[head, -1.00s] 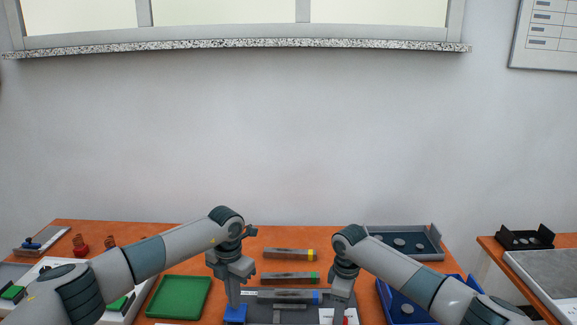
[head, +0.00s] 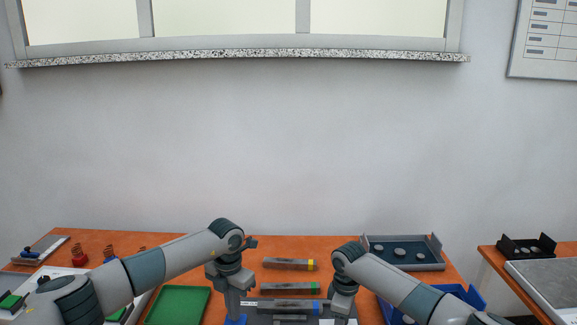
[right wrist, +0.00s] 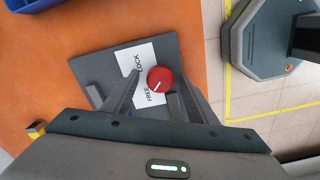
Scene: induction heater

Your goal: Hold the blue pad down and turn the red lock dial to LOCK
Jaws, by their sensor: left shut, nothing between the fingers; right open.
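The blue pad (head: 236,321) shows only as a sliver at the bottom edge of the head view. My left gripper (head: 234,314) is shut and empty, pointing down with its tips at the pad; whether it presses the pad is hard to tell. The red lock dial (right wrist: 160,79) sits on a grey plate (right wrist: 98,95) beside a white label (right wrist: 143,60) reading LOCK and FREE. Its white mark points down-left, toward the FREE end. My right gripper (right wrist: 158,85) is open, with one finger on each side of the dial. It also shows in the head view (head: 341,308).
Several dark bars with coloured ends (head: 290,289) lie between my arms. A green tray (head: 178,303) is at the left, and a grey tray with discs (head: 404,266) stands at the back right. A blue bin (head: 470,296) is beside my right arm.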

